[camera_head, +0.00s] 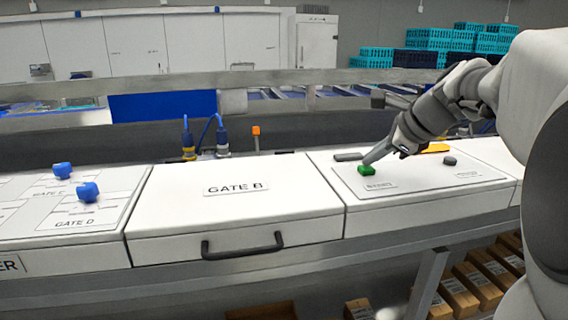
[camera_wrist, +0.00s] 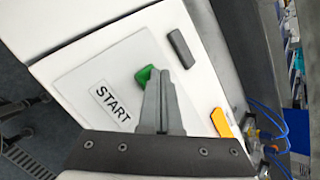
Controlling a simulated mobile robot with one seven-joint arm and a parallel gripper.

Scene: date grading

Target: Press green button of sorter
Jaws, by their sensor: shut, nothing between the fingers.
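The sorter's control panel (camera_head: 420,181) is a pale plate on a white housing at the right of the head view. The green button (camera_head: 365,169) stands at its left side, and it also shows in the wrist view (camera_wrist: 146,74) beside a label reading START (camera_wrist: 110,103). My gripper (camera_head: 368,161) is shut and empty, pointing down at the green button. In the wrist view its fingertips (camera_wrist: 160,72) overlap the button's edge and hide part of it. I cannot tell whether the tips touch it or hover just above.
A dark grey bar (camera_head: 348,156), a yellow piece (camera_head: 434,148) and a dark knob (camera_head: 449,161) are also on the panel. The GATE B cover (camera_head: 236,170) with a black handle (camera_head: 242,246) lies to the left. Blue knobs (camera_head: 88,192) stand farther left.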

